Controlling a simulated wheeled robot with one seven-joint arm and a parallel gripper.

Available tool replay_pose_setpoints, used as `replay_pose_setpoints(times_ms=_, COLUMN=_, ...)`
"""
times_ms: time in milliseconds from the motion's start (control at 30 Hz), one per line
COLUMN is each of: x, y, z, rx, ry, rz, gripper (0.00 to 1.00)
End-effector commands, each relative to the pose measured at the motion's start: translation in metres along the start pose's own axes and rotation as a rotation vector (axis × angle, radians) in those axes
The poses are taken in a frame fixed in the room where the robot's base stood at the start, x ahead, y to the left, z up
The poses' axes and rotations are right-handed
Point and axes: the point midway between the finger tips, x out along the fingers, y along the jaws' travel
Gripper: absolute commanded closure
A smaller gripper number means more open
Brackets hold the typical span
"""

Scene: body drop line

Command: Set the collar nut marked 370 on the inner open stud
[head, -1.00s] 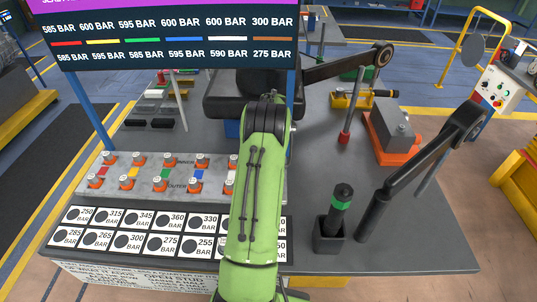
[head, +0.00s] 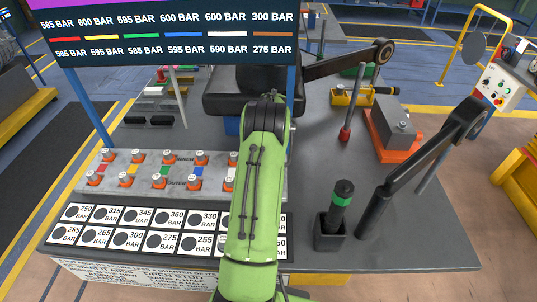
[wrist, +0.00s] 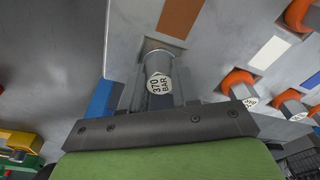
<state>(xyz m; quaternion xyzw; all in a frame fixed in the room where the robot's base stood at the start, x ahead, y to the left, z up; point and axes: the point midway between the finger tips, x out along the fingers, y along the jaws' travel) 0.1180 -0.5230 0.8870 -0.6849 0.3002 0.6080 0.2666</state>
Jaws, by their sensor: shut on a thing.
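The collar nut marked 370 BAR (wrist: 159,84) is between the fingers of my gripper (wrist: 157,94) in the wrist view, its marked end toward the camera. It is beside the brown patch (wrist: 184,15) on the grey stud block. I cannot tell whether it is around a stud or just above one; the stud itself is hidden. In the head view the stud block (head: 128,178) has inner and outer rows of orange collars with coloured patches between them. My green arm covers its right end, and my gripper is hidden there.
A label board (head: 126,240) with pressure-marked spots lies in front of the block. A screen (head: 175,40) stands above it. A green-banded tool (head: 341,200) sits in a black holder, right of my arm. A black jointed arm (head: 430,155) stands farther right.

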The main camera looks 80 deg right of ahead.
Motion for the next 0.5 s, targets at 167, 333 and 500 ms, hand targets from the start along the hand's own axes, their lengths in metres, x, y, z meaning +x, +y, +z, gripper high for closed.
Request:
replay_pose_setpoints(times_ms=167, x=0.0043, y=-0.0001, z=0.0005, rx=0.000, ry=0.000, rz=0.000, gripper=1.00)
replay_pose_setpoints(times_ms=333, x=0.0037, y=0.0000, z=0.0004, rx=0.000, ry=0.000, rz=0.000, gripper=0.47)
replay_pose_setpoints(times_ms=500, x=0.0036, y=0.0000, z=0.0005, rx=0.000, ry=0.000, rz=0.000, gripper=0.40)
